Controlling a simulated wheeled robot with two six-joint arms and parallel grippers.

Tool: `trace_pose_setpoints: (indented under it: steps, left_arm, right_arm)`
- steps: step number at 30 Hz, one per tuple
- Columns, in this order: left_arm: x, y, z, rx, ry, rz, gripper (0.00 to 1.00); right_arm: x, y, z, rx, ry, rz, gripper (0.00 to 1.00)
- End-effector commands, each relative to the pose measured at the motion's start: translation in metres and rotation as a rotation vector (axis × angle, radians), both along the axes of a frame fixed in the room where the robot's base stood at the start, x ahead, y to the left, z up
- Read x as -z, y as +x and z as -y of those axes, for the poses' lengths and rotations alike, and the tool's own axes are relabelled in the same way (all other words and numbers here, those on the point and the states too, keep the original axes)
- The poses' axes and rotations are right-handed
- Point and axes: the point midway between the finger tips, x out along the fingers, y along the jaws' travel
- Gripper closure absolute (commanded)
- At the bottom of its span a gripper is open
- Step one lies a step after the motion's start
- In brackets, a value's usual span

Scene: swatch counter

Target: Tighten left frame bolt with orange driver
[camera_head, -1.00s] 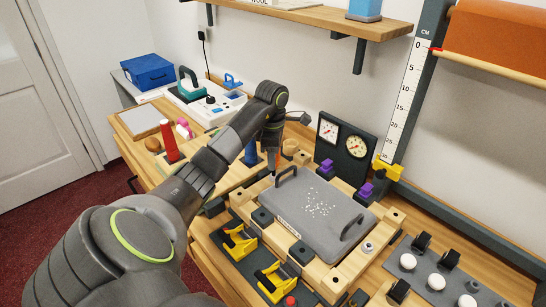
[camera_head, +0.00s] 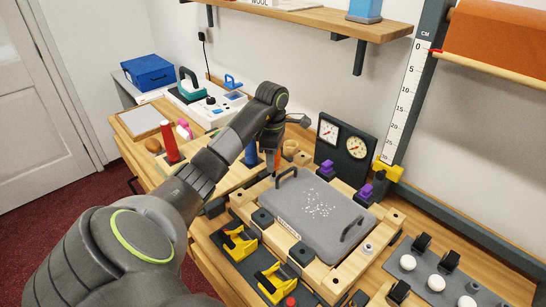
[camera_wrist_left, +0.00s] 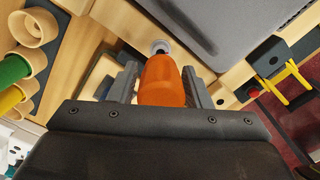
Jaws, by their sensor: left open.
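The orange driver (camera_wrist_left: 163,82) stands between the fingers of my left gripper (camera_wrist_left: 160,72) in the left wrist view. The fingers are apart, one on each side of the handle, with a gap visible at least on the right. A silver bolt head (camera_wrist_left: 160,46) shows just beyond the handle, at the wooden frame; the driver's tip is hidden. In the head view my left gripper (camera_head: 272,166) points down at the frame's far left corner, with a sliver of orange beside it. The wooden frame (camera_head: 312,272) surrounds a grey plate. My right gripper is not in view.
The grey plate (camera_head: 310,222) has two dark handles, one close to my left gripper. Yellow clamps (camera_head: 240,243) line the near side. A gauge box (camera_head: 345,142) stands behind, and red and blue cylinders stand to the left. Wooden rings (camera_wrist_left: 35,27) lie near the gripper.

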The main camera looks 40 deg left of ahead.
Motion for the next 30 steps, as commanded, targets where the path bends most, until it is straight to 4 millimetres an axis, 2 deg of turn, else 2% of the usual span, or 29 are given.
trace_pose_setpoints:
  steps: [30]
  left_arm:
    - [-0.001, -0.003, 0.003, -1.136, 0.000, 0.000, 0.56]
  right_arm:
    - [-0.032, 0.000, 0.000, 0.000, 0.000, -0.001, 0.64]
